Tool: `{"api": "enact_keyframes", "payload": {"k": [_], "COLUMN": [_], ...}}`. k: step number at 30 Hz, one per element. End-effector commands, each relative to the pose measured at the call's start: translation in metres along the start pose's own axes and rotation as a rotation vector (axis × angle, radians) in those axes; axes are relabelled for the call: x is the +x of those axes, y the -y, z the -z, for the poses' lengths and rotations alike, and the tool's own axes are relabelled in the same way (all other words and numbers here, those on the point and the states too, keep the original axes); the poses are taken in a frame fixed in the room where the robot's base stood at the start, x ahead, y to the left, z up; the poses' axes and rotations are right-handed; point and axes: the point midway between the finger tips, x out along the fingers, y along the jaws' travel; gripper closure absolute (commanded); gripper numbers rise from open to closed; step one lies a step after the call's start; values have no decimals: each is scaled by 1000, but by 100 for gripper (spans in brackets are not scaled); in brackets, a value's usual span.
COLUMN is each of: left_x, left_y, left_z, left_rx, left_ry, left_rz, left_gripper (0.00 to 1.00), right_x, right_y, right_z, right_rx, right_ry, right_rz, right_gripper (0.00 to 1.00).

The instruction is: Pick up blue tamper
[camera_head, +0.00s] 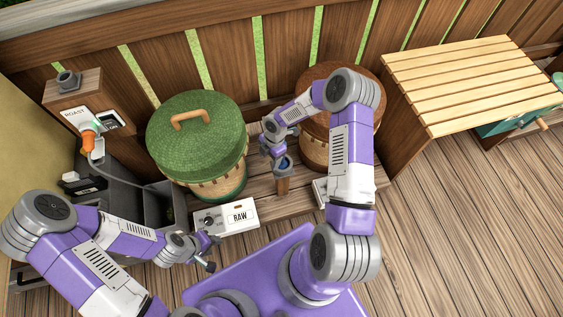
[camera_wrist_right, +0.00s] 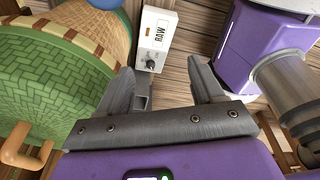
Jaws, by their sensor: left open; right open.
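What looks like the blue tamper (camera_head: 283,165) stands on the wooden deck in the head view, with a blue top over a brown wooden lower part. My right gripper (camera_head: 272,152) is close to it, just up and left of it in the picture, with no clear contact. In the right wrist view the right gripper (camera_wrist_right: 172,85) has its fingers spread. I cannot make out the tamper in that view. My left gripper (camera_head: 209,252) is open and empty in front of the RAW box.
The green lidded basket (camera_head: 185,135) stands left of my right gripper, a brown lidded basket (camera_head: 312,150) right. The white RAW box (camera_head: 240,215) also shows in the wrist view (camera_wrist_right: 155,38). The roast post (camera_head: 80,100) and grey bins (camera_head: 120,190) are left, a slatted table (camera_head: 450,80) right.

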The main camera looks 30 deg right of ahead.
Motion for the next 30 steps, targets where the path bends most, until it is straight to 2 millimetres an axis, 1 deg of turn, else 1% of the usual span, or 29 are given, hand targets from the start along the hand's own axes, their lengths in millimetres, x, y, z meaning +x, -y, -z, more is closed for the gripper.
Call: {"api": "enact_keyframes", "payload": {"k": [1, 3, 6, 9, 12, 20, 24, 27, 30], "left_x": [4, 5, 6, 8, 11, 20, 31, 34, 35], "left_y": [1, 2, 2, 3, 4, 8, 12, 13, 13], "left_z": [0, 0, 0, 1, 1, 1, 2, 2, 2], "left_rx": [0, 0, 0, 0, 0, 0, 0, 0, 0], "left_ry": [0, 0, -1, -1, -1, -1, -1, -1, -1], "left_rz": [0, 0, 0, 0, 0, 0, 0, 0, 0], "left_gripper": [57, 57, 57, 57, 57, 57, 57, 57, 57], "right_x": [-4, -12, -20, -22, -13, 12, 34, 47, 50], "right_y": [-8, -14, -18, -20, -20, -20, -22, -22, -22], "right_z": [-23, -46, -69, -80, -84, -86, -89, -92, -93], "right_rx": [-92, -207, -311, -358, -371, -369, -369, -368, -366], "right_ry": [48, 106, 160, 185, 190, 188, 187, 188, 189], "right_rz": [3, 20, 44, 58, 64, 63, 63, 63, 61], "right_gripper": [33, 33, 33, 33, 33, 33, 33, 33, 33]}}
